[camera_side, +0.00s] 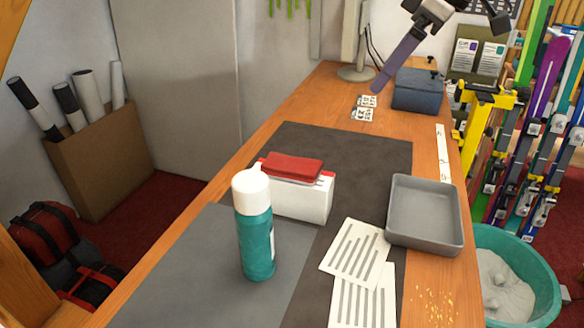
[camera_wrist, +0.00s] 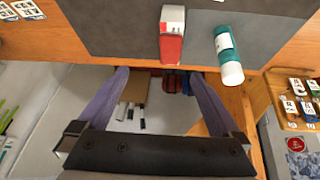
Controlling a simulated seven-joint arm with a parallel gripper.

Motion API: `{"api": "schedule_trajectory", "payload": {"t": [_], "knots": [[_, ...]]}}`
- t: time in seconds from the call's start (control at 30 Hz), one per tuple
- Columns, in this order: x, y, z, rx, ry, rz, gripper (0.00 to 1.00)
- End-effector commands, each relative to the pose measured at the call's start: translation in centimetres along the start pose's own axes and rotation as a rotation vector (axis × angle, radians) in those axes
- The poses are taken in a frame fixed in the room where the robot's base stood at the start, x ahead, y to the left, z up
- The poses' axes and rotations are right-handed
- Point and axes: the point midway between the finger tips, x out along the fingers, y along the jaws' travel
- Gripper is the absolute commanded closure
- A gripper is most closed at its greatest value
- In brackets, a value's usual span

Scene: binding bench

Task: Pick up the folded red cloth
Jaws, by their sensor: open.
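The folded red cloth (camera_side: 292,167) lies flat on top of a white box (camera_side: 302,200) on the bench, with its left end at the box's edge. In the wrist view the cloth (camera_wrist: 171,48) shows beyond my fingertips, between their lines. My gripper (camera_wrist: 160,72) is open and empty, its two purple fingers spread wide. In the side view my gripper (camera_side: 377,88) is at the top, behind and to the right of the cloth, well apart from it. Only one finger shows clearly there.
A teal bottle with a white cap (camera_side: 255,225) stands close in front of the box. A grey tray (camera_side: 425,245) and printed sheets (camera_side: 355,252) lie to the right. A blue-grey box (camera_side: 416,90) and a lamp stand (camera_side: 356,73) are at the back. The dark mat behind the cloth is clear.

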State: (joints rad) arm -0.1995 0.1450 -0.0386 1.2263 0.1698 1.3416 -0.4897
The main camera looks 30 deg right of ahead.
Motion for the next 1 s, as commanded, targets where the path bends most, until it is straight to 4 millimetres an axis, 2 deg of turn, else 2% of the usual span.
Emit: {"api": "schedule_trajectory", "payload": {"t": [0.03,0.1,0.23,0.33,0.57,0.8,1.0], "knots": [[1.9,0.0,-1.6,-0.020,-0.009,-0.021,0.00],[4.0,-0.1,-3.3,-0.039,-0.021,-0.043,0.00],[7.9,-0.5,-5.1,-0.060,-0.046,-0.074,0.00],[10.3,-1.0,-5.2,-0.067,-0.078,-0.094,0.00],[13.3,-1.9,-5.0,-0.075,-0.100,-0.110,0.00],[17.7,-2.3,-4.5,-0.075,-0.101,-0.110,0.00],[19.7,-2.5,-4.3,-0.075,-0.098,-0.108,0.00]]}}
